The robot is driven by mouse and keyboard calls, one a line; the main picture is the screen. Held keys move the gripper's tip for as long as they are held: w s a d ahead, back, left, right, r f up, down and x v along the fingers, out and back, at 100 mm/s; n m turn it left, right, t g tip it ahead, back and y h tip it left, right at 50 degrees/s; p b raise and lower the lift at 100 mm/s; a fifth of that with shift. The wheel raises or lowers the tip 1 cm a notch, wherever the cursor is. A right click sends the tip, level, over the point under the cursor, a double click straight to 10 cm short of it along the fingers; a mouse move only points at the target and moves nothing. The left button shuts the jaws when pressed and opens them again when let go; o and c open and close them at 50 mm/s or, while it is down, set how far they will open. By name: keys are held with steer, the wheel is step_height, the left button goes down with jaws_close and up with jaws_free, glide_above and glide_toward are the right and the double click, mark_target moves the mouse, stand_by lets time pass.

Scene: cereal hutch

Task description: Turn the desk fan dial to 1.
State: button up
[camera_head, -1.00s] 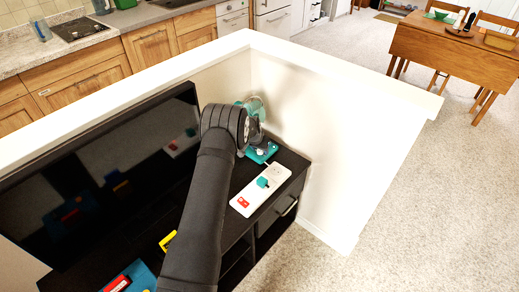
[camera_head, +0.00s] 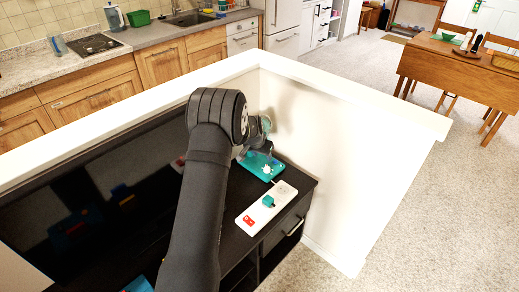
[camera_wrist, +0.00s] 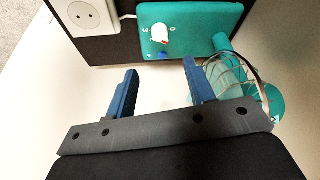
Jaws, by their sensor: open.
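The desk fan has a teal base (camera_head: 258,163) on the black cabinet, close to the white wall. Its dial (camera_head: 266,169) is a small white knob. In the wrist view the teal base (camera_wrist: 205,18) lies beyond the fingertips, with the white dial (camera_wrist: 159,33) between a printed 3 and 0; which mark it points to is unclear. The fan's wire cage (camera_wrist: 232,75) is beside the right finger. My gripper (camera_wrist: 161,68) is open and empty, its two blue fingers apart and short of the dial. My arm hides most of it in the head view.
A white power strip (camera_head: 250,218) with a teal plug and red switch lies in front of the fan. A black screen (camera_head: 90,205) stands left of my arm. White half walls (camera_head: 350,165) close in the back and right.

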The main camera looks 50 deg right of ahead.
steer(key=v, duration=0.5)
steer(key=shift+f, duration=0.1)
steer(key=s+a+f+n+g+h, duration=0.1)
steer(key=s+a+f+n+g, duration=0.15)
steer(key=s+f+n, duration=0.3)
steer(key=n+t+h, duration=0.5)
steer(key=n+h, duration=0.3)
steer(key=n, duration=2.3)
glide_toward(266, 170)
steer(key=shift+m, duration=0.25)
steer(key=x, duration=0.9)
steer(key=shift+w, duration=0.1)
